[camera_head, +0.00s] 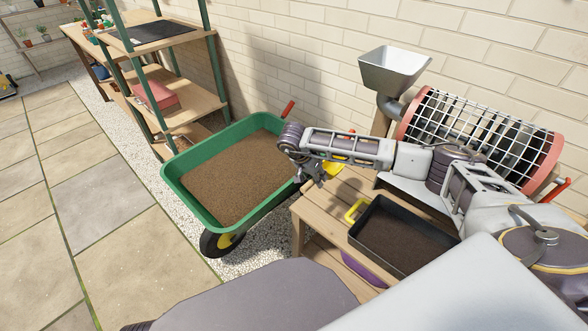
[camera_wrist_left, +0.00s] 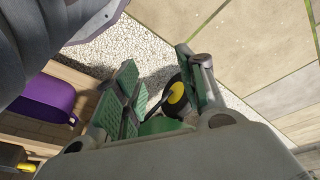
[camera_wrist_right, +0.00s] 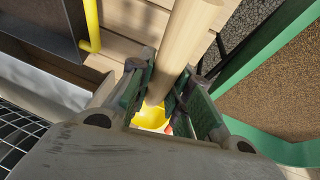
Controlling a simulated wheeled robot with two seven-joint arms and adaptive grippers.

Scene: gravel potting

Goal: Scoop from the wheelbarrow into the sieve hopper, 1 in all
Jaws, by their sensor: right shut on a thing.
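The green wheelbarrow (camera_head: 182,190) holds brown gravel or soil (camera_head: 235,175). It also shows at the right of the right wrist view (camera_wrist_right: 262,48). The sieve hopper (camera_head: 394,70) is a grey funnel beside the mesh drum. My right gripper (camera_head: 312,178) is by the wheelbarrow's right side, above the bench edge. In the right wrist view its fingers (camera_wrist_right: 160,92) are shut on the wooden handle of a scoop (camera_wrist_right: 185,42), whose yellow part (camera_wrist_right: 150,117) shows beyond them. What the scoop contains is hidden. My left gripper (camera_wrist_left: 165,88) is open and empty, pointing toward the wheelbarrow's wheel (camera_wrist_left: 177,93).
The mesh drum (camera_head: 480,125) with red rings stands behind my right arm. A black tray (camera_head: 372,240) with dark soil and a yellow handle sits on the wooden bench (camera_head: 318,213). A purple tub (camera_wrist_left: 42,105) is under it. Shelves (camera_head: 180,95) stand behind; paving at left is clear.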

